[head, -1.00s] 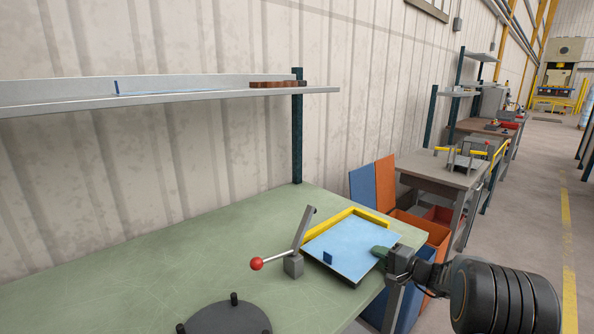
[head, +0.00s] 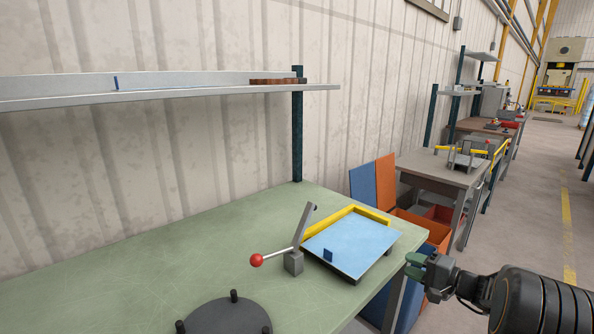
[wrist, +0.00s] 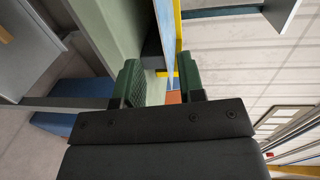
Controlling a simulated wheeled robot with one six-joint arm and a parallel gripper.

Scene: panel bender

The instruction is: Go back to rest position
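A blue sheet (head: 352,245) lies in a fixture with yellow stops (head: 338,217) on the green workbench, near its right end. A small dark blue tab (head: 328,255) stands at the sheet's front edge. My gripper (head: 412,265) is just off the bench's right edge, apart from the sheet. In the wrist view, the green-padded fingers of my gripper (wrist: 160,78) are spread with nothing held between them. The sheet shows edge-on beyond them in the wrist view (wrist: 165,25).
A lever with a red knob (head: 256,260) stands left of the fixture. A dark round plate with pegs (head: 225,318) is at the front. A shelf (head: 180,95) hangs over the bench. Bins (head: 425,228) stand behind its right end. The aisle (head: 535,215) at right is clear.

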